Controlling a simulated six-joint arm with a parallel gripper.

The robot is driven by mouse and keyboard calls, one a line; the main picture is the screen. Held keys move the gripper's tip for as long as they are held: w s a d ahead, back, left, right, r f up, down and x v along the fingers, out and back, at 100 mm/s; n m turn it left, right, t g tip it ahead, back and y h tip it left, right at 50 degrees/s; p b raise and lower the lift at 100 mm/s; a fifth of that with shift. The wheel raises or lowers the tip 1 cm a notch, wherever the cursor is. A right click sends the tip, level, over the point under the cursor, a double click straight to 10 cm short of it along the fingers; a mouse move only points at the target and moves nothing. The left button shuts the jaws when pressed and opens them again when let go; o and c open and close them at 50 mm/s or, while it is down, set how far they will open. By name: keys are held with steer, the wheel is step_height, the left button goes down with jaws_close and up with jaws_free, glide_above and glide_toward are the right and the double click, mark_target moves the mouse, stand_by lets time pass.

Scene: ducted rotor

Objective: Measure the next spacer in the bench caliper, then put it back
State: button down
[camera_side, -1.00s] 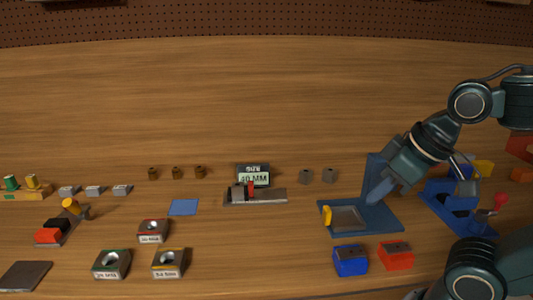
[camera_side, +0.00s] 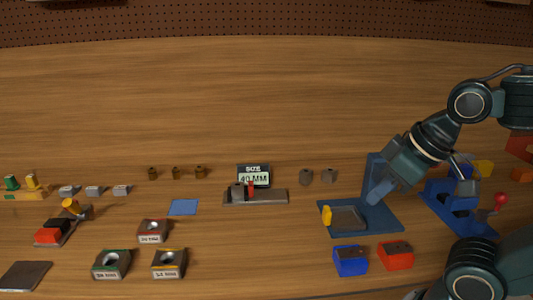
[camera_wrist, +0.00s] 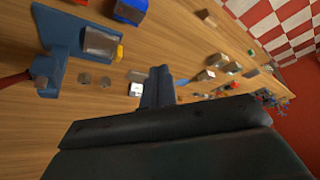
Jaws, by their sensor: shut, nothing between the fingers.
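The bench caliper (camera_side: 272,196) lies mid-table with a red part and a grey block on its bar; its display (camera_side: 254,176) behind it reads 40 MM. Two grey spacers (camera_side: 306,177) (camera_side: 329,176) stand to its right, and three brown ones (camera_side: 153,173) (camera_side: 176,172) (camera_side: 200,172) to its left. In the wrist view the grey pair (camera_wrist: 84,78) (camera_wrist: 105,81) and the white display (camera_wrist: 136,90) show small. My gripper (camera_side: 378,192) is shut and empty, in front of the blue stand at right in the side view; its fingers (camera_wrist: 158,85) show in the wrist view.
The blue stand (camera_side: 385,220) with a grey plate and yellow tab is close to my gripper. Blue (camera_side: 350,260) and red (camera_side: 396,256) blocks stand in front of it. Labelled ring gauges (camera_side: 153,232) and a blue mat (camera_side: 183,207) lie left. The table behind the caliper is clear.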

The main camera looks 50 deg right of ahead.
steer(key=c, duration=1.6)
jaws_free()
steer(key=o, duration=0.4)
steer(key=shift+w+r, duration=0.2)
steer(key=shift+w, duration=0.05)
steer(key=shift+o, duration=0.8)
steer(key=shift+w+r, duration=0.2)
steer(key=shift+w, duration=0.1)
steer(key=w+d+r+n+g+y, duration=0.1)
steer(key=w+d+r+n, duration=0.1)
steer(key=w, duration=0.9)
steer(key=w+d+r+n+y, duration=0.1)
steer(key=w+r+n, duration=0.15)
steer(key=w, duration=0.75)
steer(key=w+d+f+n, duration=0.2)
steer(key=w+d+f, duration=0.4)
steer(key=w, duration=0.2)
steer(key=w+d+f+n+g+y, duration=0.1)
steer(key=w+d+f+n, duration=0.1)
steer(key=w+d+f, duration=0.4)
steer(key=shift+w+d, duration=0.55)
steer(key=shift+w, duration=0.5)
steer(key=shift+n, duration=0.25)
